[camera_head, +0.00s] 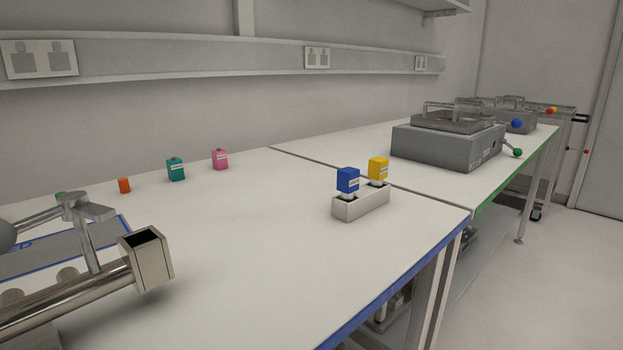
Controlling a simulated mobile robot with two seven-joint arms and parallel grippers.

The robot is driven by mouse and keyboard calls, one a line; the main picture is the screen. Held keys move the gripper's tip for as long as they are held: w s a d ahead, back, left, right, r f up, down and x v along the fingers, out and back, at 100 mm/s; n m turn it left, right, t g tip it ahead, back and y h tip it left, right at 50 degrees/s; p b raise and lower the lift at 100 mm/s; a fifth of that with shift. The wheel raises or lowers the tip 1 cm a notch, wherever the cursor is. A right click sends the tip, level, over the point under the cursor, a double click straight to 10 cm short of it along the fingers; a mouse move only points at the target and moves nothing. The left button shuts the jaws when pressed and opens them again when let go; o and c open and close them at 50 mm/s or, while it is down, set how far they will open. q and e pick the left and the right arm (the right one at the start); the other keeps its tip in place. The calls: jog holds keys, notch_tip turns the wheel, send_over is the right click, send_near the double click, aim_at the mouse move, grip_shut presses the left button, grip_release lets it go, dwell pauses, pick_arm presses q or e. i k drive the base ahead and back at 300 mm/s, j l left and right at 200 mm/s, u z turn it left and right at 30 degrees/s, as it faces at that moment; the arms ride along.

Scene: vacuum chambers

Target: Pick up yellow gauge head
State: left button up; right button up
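The yellow gauge head (378,168) is a small yellow block with a pale label. It stands upright in the right-hand end of a light grey holder (350,210) on the near white table. A blue gauge head (348,180) stands in the same holder, just left of it and nearer to me. Neither of my grippers can be made out in the head view, so nothing is seen touching the yellow gauge head.
A metal tube assembly (85,285) fills the lower left. A grey chamber unit (440,146) stands on the farther table. Clear tabletop surrounds the holder; the blue front edge (400,290) is nearby.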

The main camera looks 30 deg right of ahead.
aim_at(378, 170)
jog(key=z, duration=1.1)
